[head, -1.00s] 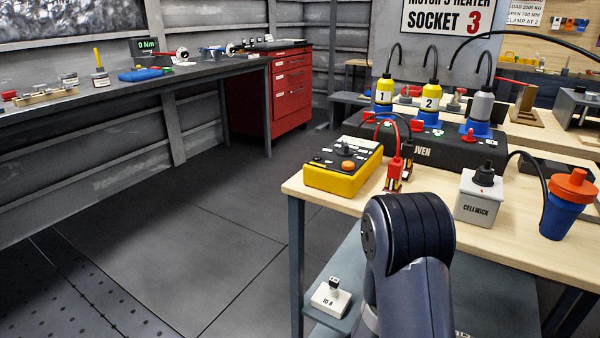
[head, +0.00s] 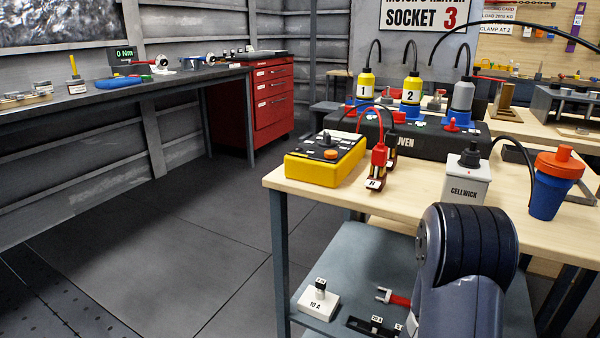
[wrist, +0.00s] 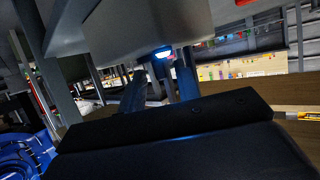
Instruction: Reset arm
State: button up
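My arm shows in the head view as a dark, rounded joint at the bottom right, in front of the workbench (head: 560,222). My gripper is hidden in the head view. In the wrist view my gripper (wrist: 161,85) is seen past a dark block across the bottom. Two grey-blue fingers stand apart with background visible between them, and I see nothing held. A small blue-white glow shows just beyond them. The wrist picture is dark and tilted.
The bench holds a yellow control box (head: 325,165), red clamps (head: 378,165), a white CELLWICK box (head: 466,180) and a blue cup with an orange lid (head: 553,190). A lower shelf (head: 350,265) holds a white 10 A block (head: 319,300). Floor (head: 150,250) at left is clear.

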jog(key=shift+s+d+n+t+y+b, duration=0.1)
jog(key=shift+n+t+y+b, duration=0.2)
jog(key=shift+n+t, duration=0.25)
jog(key=shift+s+d+n+t+y+b, duration=0.1)
jog(key=shift+n+t+y+b, duration=0.1)
jog(key=shift+n+t+b, duration=0.25)
jog(key=shift+n+t+y, duration=0.4)
jog(key=shift+s+d+n+t+y+p, duration=0.15)
jog(key=shift+n+t+y+p, duration=0.4)
jog(key=shift+n+t+y, duration=0.85)
jog(key=shift+d+r+n+t+y+p, duration=0.1)
jog(key=shift+n+t+y+p, duration=0.4)
jog(key=shift+n+y+p, duration=0.7)
jog(key=shift+s+d+n+t+y+p, duration=0.15)
jog(key=shift+n+t+y+p, duration=0.45)
jog(key=shift+n+y+p, duration=0.7)
jog(key=shift+d+n+y+p, duration=0.15)
jog(key=shift+n+y+p, duration=1.3)
jog(key=shift+y, duration=0.25)
jog(key=shift+n+y, duration=0.3)
jog(key=shift+n, duration=0.05)
